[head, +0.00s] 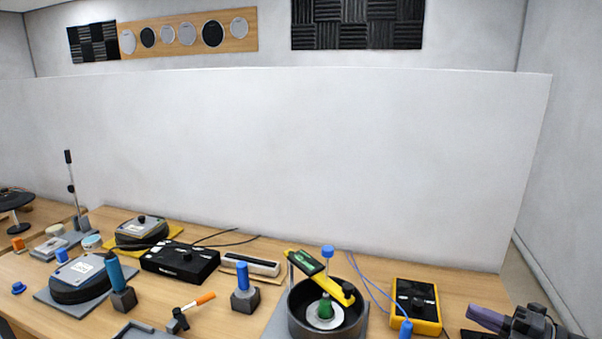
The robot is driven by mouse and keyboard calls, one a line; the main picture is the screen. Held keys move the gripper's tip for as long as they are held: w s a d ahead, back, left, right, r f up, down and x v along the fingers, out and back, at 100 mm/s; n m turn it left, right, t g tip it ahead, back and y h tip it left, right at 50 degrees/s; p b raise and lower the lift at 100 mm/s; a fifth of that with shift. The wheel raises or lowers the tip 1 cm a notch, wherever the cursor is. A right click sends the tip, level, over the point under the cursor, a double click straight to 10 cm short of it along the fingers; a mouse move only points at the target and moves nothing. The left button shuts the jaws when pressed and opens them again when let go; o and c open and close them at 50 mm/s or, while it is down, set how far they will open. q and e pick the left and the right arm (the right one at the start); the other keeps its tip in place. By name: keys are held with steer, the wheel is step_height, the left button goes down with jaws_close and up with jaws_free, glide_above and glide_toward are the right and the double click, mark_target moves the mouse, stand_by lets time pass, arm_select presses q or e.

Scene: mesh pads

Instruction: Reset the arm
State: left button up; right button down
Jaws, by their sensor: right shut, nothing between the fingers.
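My right gripper (490,319) is at the bottom right corner, low over the right end of the wooden table (265,310). Its fingers point left and are shut with nothing between them. It is apart from the yellow box (430,313) with a black top, which stands to its left. Part of my right arm is cut off by the lower edge. My left gripper and arm are not in view.
A black round bowl (297,318) with a yellow arm across it stands left of the yellow box. A blue-topped post (246,292), a black box (180,263) and round grey devices (80,280) stand further left. A white partition (300,160) closes the back.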

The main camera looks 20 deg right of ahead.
steer(key=a+f+m+g+h, duration=0.3)
steer(key=a+f+m+h, duration=0.9)
steer(key=f+m, duration=0.3)
steer(key=s+a+m+g+y, duration=0.2)
steer(key=s+a+m+g, duration=0.6)
steer(key=s+a, duration=0.65)
step_height(320, 180, down, 24)
steer(key=s+n+g+b, duration=0.1)
steer(key=s+g+b, duration=0.2)
steer(key=b, duration=0.3)
arm_select(q)
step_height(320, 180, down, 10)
steer(key=b, duration=0.4)
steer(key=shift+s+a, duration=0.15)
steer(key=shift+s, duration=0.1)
arm_select(e)
steer(key=s+d+f+g, duration=0.1)
steer(key=s+d+f, duration=0.2)
steer(key=s+f, duration=1)
steer(key=shift+d+f+n, duration=0.15)
steer(key=shift+f+n, duration=0.25)
steer(key=shift+f, duration=0.15)
